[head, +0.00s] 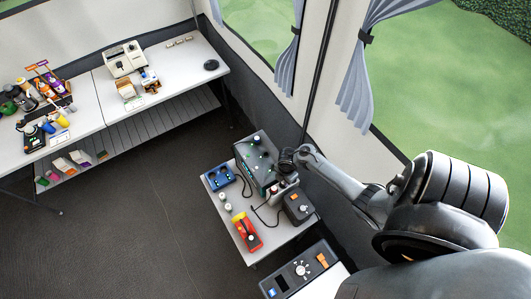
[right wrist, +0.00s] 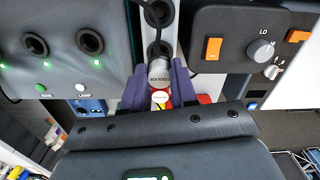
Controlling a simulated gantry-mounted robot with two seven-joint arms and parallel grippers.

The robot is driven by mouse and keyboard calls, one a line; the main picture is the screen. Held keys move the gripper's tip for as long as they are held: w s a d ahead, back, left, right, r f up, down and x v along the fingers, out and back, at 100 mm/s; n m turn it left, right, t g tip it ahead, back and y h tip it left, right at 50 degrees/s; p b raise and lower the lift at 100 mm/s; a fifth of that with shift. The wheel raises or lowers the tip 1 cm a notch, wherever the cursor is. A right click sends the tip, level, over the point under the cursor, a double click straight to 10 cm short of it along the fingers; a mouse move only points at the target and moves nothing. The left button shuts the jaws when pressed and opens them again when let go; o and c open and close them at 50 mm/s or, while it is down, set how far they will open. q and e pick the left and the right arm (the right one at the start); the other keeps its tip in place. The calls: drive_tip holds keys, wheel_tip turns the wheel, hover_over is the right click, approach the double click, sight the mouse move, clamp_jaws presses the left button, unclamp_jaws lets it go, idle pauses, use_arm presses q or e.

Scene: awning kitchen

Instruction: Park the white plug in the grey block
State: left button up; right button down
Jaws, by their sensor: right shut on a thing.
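A whitish-grey plug (right wrist: 158,73), lettered "COOLER", is between the two dark blue fingers of my right gripper (right wrist: 160,88) in the right wrist view. The gripper is shut on it. The light grey block (right wrist: 169,28) is just beyond the plug, with dark round holes one above the other. The plug's front end is at the lower hole (right wrist: 160,50); I cannot tell whether it is inside or only in front. In the head view my right gripper (head: 285,165) is small, beside the dark panel, and the plug is too small to tell. My left gripper is not in view.
A dark panel (head: 252,160) with sockets and green lights stands close left of the block. A dark box (right wrist: 240,45) with orange switches and a knob is close right. A blue socket box (head: 219,177) and a red-and-yellow device (head: 246,232) are on the small table (head: 263,243).

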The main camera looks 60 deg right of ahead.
drive_tip(key=shift+f+b, duration=0.4)
drive_tip(key=shift+f, duration=0.25)
idle(0.4)
drive_tip(key=shift+f+b, duration=0.3)
drive_tip(key=shift+f, duration=0.3)
drive_tip(key=shift+f, duration=0.1)
idle(0.7)
drive_tip(key=c, duration=0.8)
unclamp_jaws()
drive_tip(key=shift+c, duration=0.2)
drive_tip(key=shift+o, duration=0.2)
drive_tip(key=shift+o, duration=0.4)
drive_tip(key=shift+o, duration=0.8)
